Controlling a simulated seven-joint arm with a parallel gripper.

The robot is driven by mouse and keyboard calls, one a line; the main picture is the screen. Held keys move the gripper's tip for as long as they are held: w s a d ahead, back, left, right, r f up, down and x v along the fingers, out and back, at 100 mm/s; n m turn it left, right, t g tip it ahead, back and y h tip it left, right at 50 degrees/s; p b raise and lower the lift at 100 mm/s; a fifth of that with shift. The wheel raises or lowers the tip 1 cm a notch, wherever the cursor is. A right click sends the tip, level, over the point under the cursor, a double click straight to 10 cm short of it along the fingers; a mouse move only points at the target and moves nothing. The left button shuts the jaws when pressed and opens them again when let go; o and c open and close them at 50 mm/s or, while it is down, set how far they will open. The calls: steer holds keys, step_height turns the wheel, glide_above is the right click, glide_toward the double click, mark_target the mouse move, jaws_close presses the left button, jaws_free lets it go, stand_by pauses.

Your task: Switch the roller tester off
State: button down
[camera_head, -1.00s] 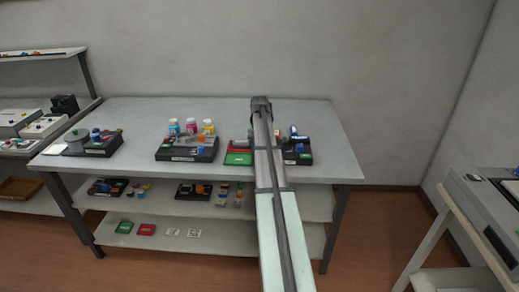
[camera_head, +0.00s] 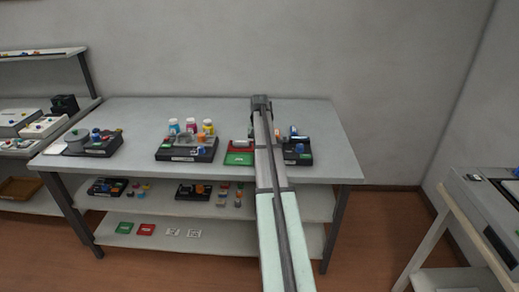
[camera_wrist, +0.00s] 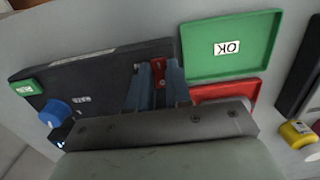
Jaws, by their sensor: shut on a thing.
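My gripper (camera_wrist: 159,80) is over the right part of this box. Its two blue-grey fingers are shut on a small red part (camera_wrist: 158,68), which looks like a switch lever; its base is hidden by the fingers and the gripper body. In the head view the dark box (camera_head: 304,158) shows to the right of my arm, which covers the rest of it and my fingers.
A green OK tray (camera_wrist: 200,62) and a red tray (camera_wrist: 240,91) lie close to the box's right side. A yellow part (camera_wrist: 297,133) and another dark device stand farther right. In the head view another device (camera_head: 187,152) with colored bottles stands left on the table (camera_head: 130,170).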

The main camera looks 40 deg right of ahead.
steer(key=shift+w+d+g+y, duration=0.1)
steer(key=shift+g+y, duration=0.3)
steer(key=c, duration=1)
jaws_free()
steer(key=shift+c, duration=0.2)
step_height(320, 180, up, 14)
steer(key=w+d, duration=0.1)
steer(key=shift+w+d+f, duration=0.15)
